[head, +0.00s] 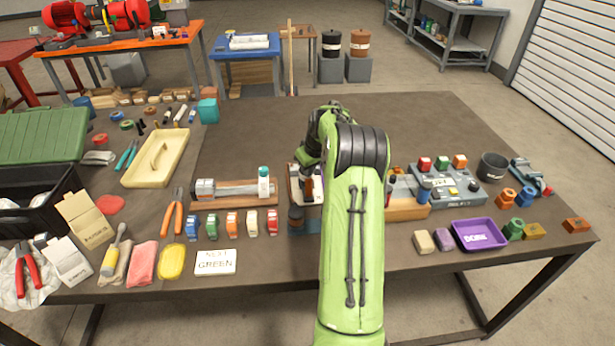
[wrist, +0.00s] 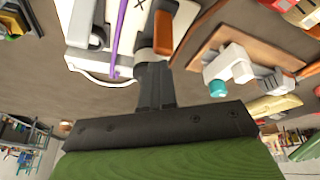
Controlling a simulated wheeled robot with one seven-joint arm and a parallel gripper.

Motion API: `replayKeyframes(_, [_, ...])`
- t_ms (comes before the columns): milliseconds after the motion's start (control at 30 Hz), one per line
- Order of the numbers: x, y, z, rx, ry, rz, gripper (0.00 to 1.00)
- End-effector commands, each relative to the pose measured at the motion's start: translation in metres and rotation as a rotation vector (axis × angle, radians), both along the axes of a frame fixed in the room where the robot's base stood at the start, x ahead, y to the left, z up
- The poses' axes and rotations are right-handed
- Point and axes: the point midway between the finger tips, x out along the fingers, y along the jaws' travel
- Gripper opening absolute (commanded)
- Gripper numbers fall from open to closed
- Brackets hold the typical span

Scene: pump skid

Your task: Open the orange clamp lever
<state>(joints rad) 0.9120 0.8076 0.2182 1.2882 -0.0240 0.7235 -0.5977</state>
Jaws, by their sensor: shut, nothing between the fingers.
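The orange clamp lever (wrist: 163,34) shows in the wrist view at the top middle, just past my fingertips. It appears as a short orange-brown bar next to a dark round part. My gripper (wrist: 154,68) is shut and empty, with its black fingers at or very near the lever's dark end. I cannot tell whether they touch. A white plate (wrist: 85,20) with a grey fitting and a purple strip lies left of the lever. In the head view, my green arm hides most of the clamp, and only part of the white plate (head: 296,184) shows left of it.
A grey block (head: 450,185) with coloured buttons is at right. The table's back middle (head: 260,125) is clear.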

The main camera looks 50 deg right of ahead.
Motion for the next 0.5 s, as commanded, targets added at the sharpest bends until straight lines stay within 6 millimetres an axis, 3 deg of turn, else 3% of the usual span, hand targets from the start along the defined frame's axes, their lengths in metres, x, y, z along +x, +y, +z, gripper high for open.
replayKeyframes(33, [-0.020,0.011,-0.038,0.065,0.082,-0.009,0.00])
replayKeyframes(333, [-0.025,0.016,-0.035,0.066,0.082,-0.007,0.00])
replayKeyframes(500, [-0.022,0.015,-0.018,0.064,0.078,-0.004,0.00])
